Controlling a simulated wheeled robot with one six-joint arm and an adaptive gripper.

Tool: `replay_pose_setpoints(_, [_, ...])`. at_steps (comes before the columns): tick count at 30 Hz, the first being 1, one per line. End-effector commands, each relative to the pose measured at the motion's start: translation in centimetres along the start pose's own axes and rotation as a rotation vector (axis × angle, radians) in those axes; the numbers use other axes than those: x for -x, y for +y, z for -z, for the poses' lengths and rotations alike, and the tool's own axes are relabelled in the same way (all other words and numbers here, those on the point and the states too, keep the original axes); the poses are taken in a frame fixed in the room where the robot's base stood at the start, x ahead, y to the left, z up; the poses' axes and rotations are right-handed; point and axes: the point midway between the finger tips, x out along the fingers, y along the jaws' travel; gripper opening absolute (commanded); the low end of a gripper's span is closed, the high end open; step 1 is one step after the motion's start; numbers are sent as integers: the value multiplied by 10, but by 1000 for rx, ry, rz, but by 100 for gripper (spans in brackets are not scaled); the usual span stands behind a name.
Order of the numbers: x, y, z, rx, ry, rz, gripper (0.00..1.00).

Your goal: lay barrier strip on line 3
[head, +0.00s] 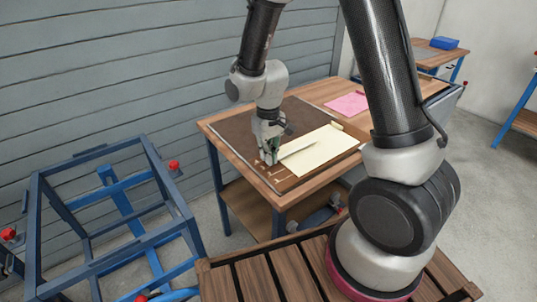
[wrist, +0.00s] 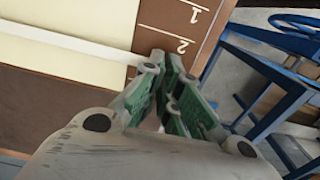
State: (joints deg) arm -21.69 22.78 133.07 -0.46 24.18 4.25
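The barrier strip appears as a long thin white bar (wrist: 70,43) in the wrist view. It runs across the cream sheet (wrist: 30,55), and its near end goes in at my gripper's fingertips. In the head view the strip (head: 299,149) slants over the cream sheet (head: 318,152). My gripper (wrist: 163,62) has green-padded fingers, close together at the tips, and looks shut on the strip's end; in the head view it is at the board's front edge (head: 268,156). The brown board (wrist: 165,15) carries marks 1 and 2. Mark 3 is not visible. I cannot tell whether the strip touches the sheet.
The wooden bench (head: 316,91) also carries a pink sheet (head: 348,104) behind the work. A blue frame (head: 112,188) with red knobs stands at the left, beside the bench. A blue box (head: 444,43) sits on a far table. Bare floor shows at the right.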

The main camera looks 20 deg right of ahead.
Motion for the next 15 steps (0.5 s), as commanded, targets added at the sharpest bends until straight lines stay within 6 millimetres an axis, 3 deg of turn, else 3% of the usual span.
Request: replay_pose_setpoints(15, [-6,0,0,0,0,0,0])
